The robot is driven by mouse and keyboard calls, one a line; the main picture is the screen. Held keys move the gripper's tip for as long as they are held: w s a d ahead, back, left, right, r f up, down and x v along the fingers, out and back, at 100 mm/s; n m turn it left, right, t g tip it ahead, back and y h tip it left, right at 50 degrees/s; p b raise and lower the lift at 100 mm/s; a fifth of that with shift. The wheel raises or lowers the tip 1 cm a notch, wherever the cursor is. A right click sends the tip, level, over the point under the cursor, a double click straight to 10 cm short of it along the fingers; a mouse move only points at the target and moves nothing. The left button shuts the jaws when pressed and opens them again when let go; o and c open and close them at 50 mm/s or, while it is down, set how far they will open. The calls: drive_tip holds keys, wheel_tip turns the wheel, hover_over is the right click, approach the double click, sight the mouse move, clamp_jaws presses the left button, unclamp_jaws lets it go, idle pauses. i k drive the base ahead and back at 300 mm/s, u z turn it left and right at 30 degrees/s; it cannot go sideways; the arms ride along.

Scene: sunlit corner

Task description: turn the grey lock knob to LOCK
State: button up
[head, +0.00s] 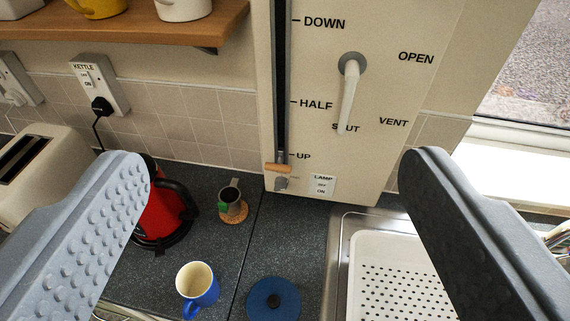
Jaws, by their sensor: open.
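A small grey knob (281,184), which looks like the lock knob, sits low on the cream panel (330,25), under the wooden handle (278,168) at the bottom of a dark vertical slot (281,80). The print beside the knob is too small to read, so its setting cannot be told. The slot is marked DOWN, HALF and UP, and the wooden handle is just below UP. My gripper (277,162) is open and empty, its two fingers wide apart at left and right. The knob shows between them, touched by neither.
A white lever (348,95) on the panel points down near SHUT. A lamp switch (322,185) is right of the knob. Below are a red kettle (165,210), a mug (232,203), a blue cup (198,287), a blue lid (273,300) and a white draining tray (390,270).

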sight(280, 183)
drive_tip(key=z, duration=0.9)
drive_tip(key=k, duration=1.15)
drive_tip(key=u, duration=1.05)
drive_tip(key=i, duration=1)
